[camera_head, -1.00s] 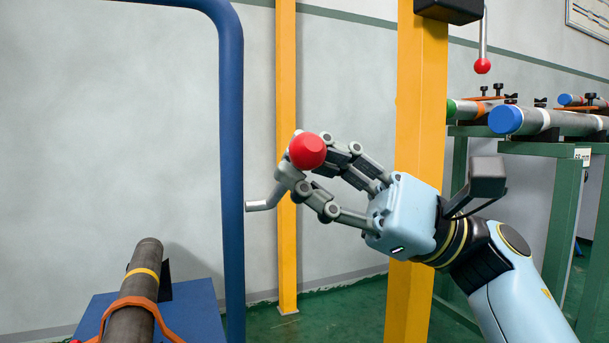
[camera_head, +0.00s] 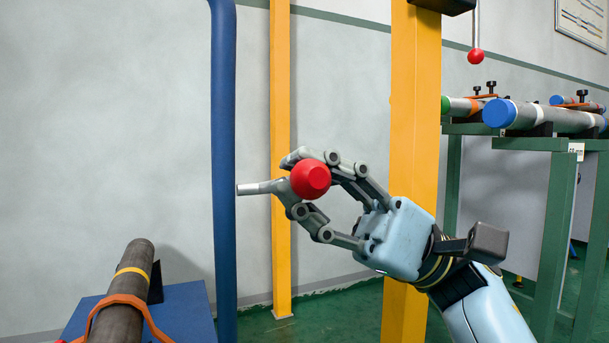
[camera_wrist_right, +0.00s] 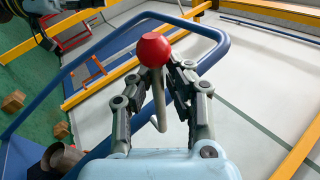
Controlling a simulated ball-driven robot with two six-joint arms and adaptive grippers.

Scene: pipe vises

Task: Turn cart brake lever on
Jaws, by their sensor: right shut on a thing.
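The cart brake lever is a grey metal rod (camera_head: 262,187) with a red ball knob (camera_head: 310,179), beside the blue cart tube (camera_head: 224,170). My right gripper (camera_head: 302,182) is shut on the lever, its fingers around the rod just by the knob. The rod points left toward the blue tube and is almost level. In the right wrist view the red knob (camera_wrist_right: 153,49) sits between the fingertips, with the rod (camera_wrist_right: 158,100) running back between the fingers. My left gripper is not in view.
A dark pipe (camera_head: 122,285) with an orange strap rests on the blue cart at lower left. A yellow post (camera_head: 413,120) stands close behind my right gripper. Green racks (camera_head: 550,215) hold blue-capped pipes at right. A second red knob (camera_head: 476,56) hangs at upper right.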

